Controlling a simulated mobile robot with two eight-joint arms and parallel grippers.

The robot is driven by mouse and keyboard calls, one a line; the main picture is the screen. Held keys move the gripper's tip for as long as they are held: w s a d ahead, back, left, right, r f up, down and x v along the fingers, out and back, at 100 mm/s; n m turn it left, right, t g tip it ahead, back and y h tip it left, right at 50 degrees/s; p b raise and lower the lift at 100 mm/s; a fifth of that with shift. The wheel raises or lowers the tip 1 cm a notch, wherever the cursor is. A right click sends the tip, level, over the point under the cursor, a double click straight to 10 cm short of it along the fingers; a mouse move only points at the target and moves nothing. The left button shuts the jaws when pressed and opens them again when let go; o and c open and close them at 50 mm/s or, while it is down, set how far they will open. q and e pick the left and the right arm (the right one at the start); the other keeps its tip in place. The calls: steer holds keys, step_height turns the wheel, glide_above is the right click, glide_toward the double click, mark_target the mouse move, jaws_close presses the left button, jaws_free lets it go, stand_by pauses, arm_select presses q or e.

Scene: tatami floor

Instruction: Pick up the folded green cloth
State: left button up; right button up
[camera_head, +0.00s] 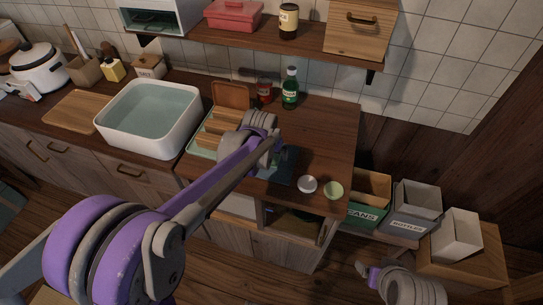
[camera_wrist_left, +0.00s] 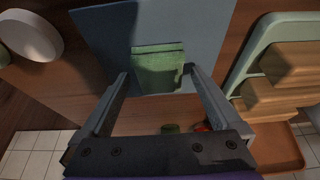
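The folded green cloth (camera_wrist_left: 158,72) lies on a blue-grey mat (camera_wrist_left: 205,30) in the left wrist view. My left gripper (camera_wrist_left: 157,78) is open above it, with one finger on either side of the cloth. I cannot tell whether the fingers touch it. In the head view my left gripper (camera_head: 270,162) is over the dark blue mat (camera_head: 286,168) on the counter, and my arm hides the cloth. My right gripper (camera_head: 364,269) is low at the bottom right, away from the counter, too small to read its opening.
A pale green tray (camera_head: 197,151) with wooden blocks lies left of the mat. A white round lid (camera_head: 307,184) and a green round one (camera_head: 333,190) lie to its right. A green bottle (camera_head: 290,92) stands behind. A white basin (camera_head: 150,118) is further left.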

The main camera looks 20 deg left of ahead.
mark_target(271, 155)
arm_select(q)
steer(key=c, duration=1.3)
step_height(271, 155, up, 10)
steer(key=shift+p, duration=0.45)
